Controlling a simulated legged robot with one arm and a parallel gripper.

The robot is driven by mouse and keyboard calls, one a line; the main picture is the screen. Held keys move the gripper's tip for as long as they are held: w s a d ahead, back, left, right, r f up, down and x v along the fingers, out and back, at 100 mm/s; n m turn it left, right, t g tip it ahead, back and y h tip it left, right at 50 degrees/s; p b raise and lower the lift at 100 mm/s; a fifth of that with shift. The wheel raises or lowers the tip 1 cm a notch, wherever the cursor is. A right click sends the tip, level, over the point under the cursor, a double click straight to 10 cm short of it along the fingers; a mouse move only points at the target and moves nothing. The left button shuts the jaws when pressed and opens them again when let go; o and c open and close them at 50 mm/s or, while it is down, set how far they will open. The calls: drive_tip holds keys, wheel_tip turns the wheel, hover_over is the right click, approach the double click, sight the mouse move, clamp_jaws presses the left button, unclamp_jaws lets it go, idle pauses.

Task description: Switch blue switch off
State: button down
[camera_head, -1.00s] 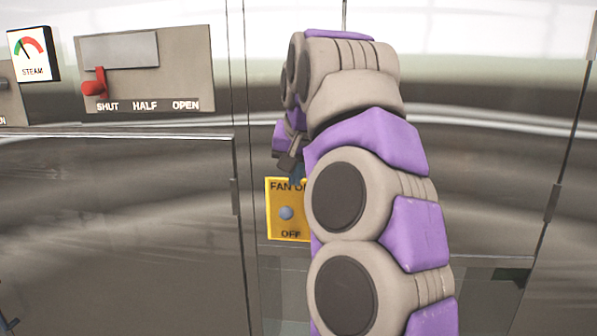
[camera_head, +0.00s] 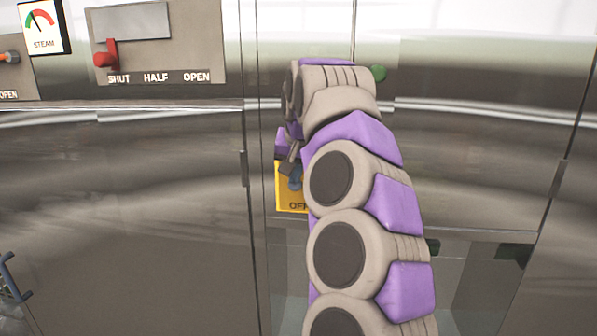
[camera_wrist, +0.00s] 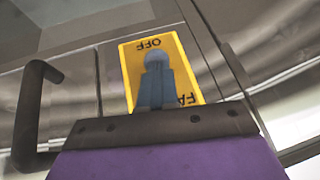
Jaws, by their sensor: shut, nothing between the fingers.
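The yellow switch plate (camera_head: 284,202) is on the steel front, partly hidden by my arm in the head view; only its OFF end reads there. It also shows in the wrist view (camera_wrist: 187,62), upside down, with OFF at the top and part of FAN by the lower edge. The blue switch (camera_wrist: 157,61) has a rounded knob toward the OFF end. My gripper (camera_wrist: 158,80) is shut with nothing in it, directly in front of the plate; its fingers overlap the switch's lower part. It also shows in the head view (camera_head: 294,172). I cannot tell whether they touch.
A panel with a red lever (camera_head: 104,58) at SHUT and a steam gauge (camera_head: 42,27) are at the upper left. A dark bar handle (camera_wrist: 38,110) stands beside the plate in the wrist view. A green knob (camera_head: 378,73) shows behind my arm.

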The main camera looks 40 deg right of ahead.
sight(296, 189)
drive_tip(key=f+b, duration=0.1)
drive_tip(key=b, duration=0.2)
drive_tip(key=s+f+t+b, duration=0.1)
drive_tip(key=b, duration=0.2)
drive_tip(key=shift+f+h, duration=0.1)
drive_tip(key=shift+h, duration=0.3)
drive_tip(key=b, duration=0.2)
drive_tip(key=f+t+h+b, duration=0.1)
drive_tip(key=b, duration=0.2)
drive_tip(key=shift+s+a+f, duration=0.15)
drive_tip(key=shift+a, duration=0.25)
drive_tip(key=f+t+h+b, duration=0.1)
drive_tip(key=b, duration=0.3)
drive_tip(key=f+t+h+b, duration=0.1)
drive_tip(key=b, duration=0.4)
drive_tip(key=f+n+t+h+b, duration=0.1)
drive_tip(key=f+b, duration=0.1)
drive_tip(key=b, duration=0.3)
drive_tip(key=shift+s+a+f+t+h, duration=0.1)
drive_tip(key=shift+s+a+t+h, duration=0.2)
drive_tip(key=shift+a+h, duration=0.1)
